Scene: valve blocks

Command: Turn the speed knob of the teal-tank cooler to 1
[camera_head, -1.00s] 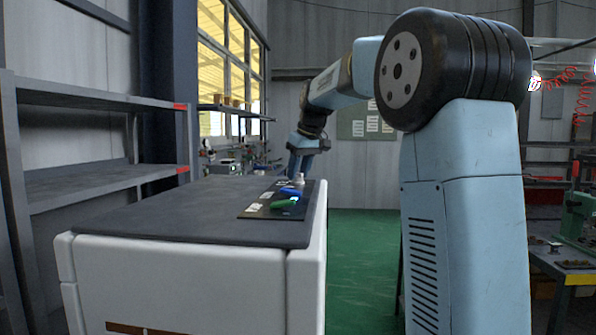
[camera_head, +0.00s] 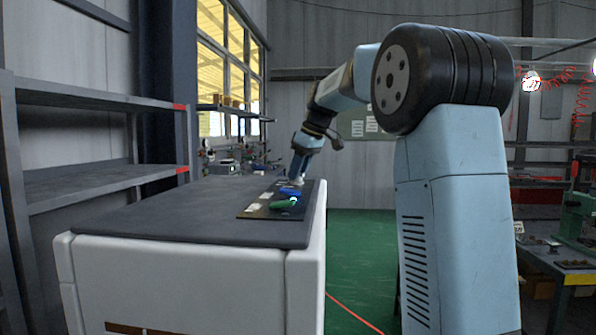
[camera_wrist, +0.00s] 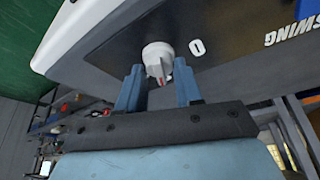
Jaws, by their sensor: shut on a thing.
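The cooler (camera_head: 180,265) is a white box with a dark grey top (camera_head: 190,213), at the lower left of the head view. Its teal tank does not show. A black control panel (camera_head: 252,212) lies on the top's right side. In the head view my gripper (camera_head: 297,176) points down at the panel's far end.
An upside-down "SWING" label (camera_wrist: 291,33) shows in the wrist view. Grey shelves (camera_head: 95,180) stand on the left. Green floor (camera_head: 360,235) is open right of the cooler.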

